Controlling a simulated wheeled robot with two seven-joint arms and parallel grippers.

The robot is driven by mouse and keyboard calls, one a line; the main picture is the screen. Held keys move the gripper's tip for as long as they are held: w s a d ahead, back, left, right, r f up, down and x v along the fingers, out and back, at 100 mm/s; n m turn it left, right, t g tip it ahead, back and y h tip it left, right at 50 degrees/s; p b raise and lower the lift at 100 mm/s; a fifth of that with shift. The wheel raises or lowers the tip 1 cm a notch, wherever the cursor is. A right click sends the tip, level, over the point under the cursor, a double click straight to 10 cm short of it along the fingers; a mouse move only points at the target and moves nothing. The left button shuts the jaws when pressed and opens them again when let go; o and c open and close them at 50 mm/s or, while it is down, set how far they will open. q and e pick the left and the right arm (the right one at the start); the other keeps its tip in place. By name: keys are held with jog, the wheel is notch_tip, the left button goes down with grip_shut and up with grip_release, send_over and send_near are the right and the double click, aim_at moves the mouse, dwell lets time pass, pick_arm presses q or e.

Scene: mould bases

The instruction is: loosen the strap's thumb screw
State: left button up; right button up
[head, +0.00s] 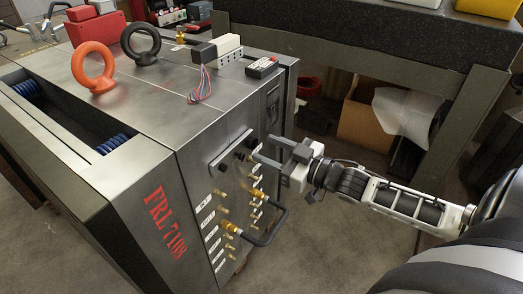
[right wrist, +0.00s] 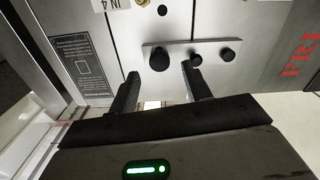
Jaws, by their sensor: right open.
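The strap (head: 232,151) is a flat grey metal bar on the labelled side of the steel mould base. Its black round thumb screw (right wrist: 160,59) is at the left end in the right wrist view, the largest of the dark heads on the bar. In the head view the screw (head: 251,142) is at the strap's right end. My right gripper (head: 264,148) is open, its fingers pointing at the strap. In the right wrist view the screw shows between the two fingertips (right wrist: 159,72); I cannot tell how much gap remains in depth. My left gripper is not in view.
Brass fittings and a dark hose (head: 267,232) sit below the strap. An orange eyebolt (head: 93,68), a black eyebolt (head: 141,43) and a white connector block (head: 217,50) stand on top. A dark-topped bench (head: 370,45) is behind my right arm.

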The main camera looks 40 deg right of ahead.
aim_at(251, 143)
jog(key=shift+x, duration=1.05)
jog(key=shift+w+a, duration=0.15)
jog(key=shift+w, duration=0.2)
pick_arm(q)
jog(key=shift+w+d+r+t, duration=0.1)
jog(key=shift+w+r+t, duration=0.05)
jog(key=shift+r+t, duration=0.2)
pick_arm(e)
jog(key=c, duration=1)
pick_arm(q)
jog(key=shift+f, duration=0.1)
